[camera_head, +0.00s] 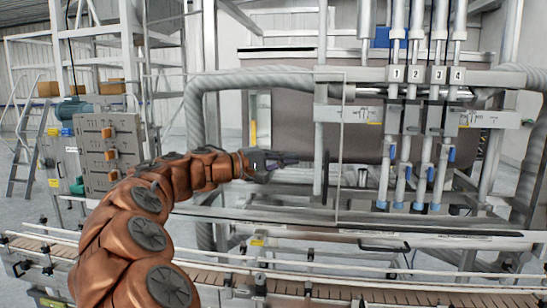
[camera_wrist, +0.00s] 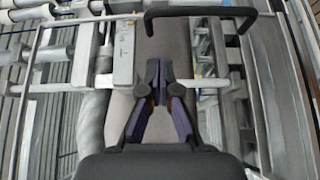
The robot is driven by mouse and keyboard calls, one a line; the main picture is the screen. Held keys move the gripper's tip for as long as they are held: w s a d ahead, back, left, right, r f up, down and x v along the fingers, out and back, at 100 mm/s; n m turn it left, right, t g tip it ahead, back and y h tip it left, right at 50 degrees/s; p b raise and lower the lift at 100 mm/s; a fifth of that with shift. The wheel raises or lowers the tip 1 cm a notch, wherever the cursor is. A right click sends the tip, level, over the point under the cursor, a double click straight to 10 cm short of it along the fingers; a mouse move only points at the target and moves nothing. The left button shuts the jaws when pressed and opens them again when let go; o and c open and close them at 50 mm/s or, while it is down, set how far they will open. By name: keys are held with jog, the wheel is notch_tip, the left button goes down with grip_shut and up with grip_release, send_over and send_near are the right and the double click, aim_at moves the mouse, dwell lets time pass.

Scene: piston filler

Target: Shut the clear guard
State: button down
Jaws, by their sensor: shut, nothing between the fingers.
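The clear guard (camera_head: 341,130) is a see-through panel with a thin grey frame. In the head view its right upright edge stands left of the numbered filling nozzles, which it does not cover. Its dark handle (camera_head: 326,175) is near that edge. In the wrist view the frame's edge (camera_wrist: 75,19) runs across the top, with the black bar handle (camera_wrist: 200,12) at upper right. My gripper (camera_head: 294,160) is shut and empty, left of the handle and apart from it. Its purple-grey fingers (camera_wrist: 159,68) point toward the handle side. How far the panel is from my fingers is hard to tell.
A conveyor (camera_head: 400,293) with rails runs along the front. A grey control box (camera_head: 108,150) with orange handles stands left of my arm, with a stepladder (camera_head: 28,150) farther left.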

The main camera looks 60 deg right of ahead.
aim_at(312, 160)
jog(key=s, duration=0.1)
jog(key=s+d+p, duration=0.1)
jog(key=s+d, duration=0.1)
jog(key=s, duration=0.1)
jog(key=shift+r, duration=0.15)
jog(key=shift+s+d+p, duration=0.1)
jog(key=shift+s+p, duration=0.35)
jog(key=shift+s, duration=0.3)
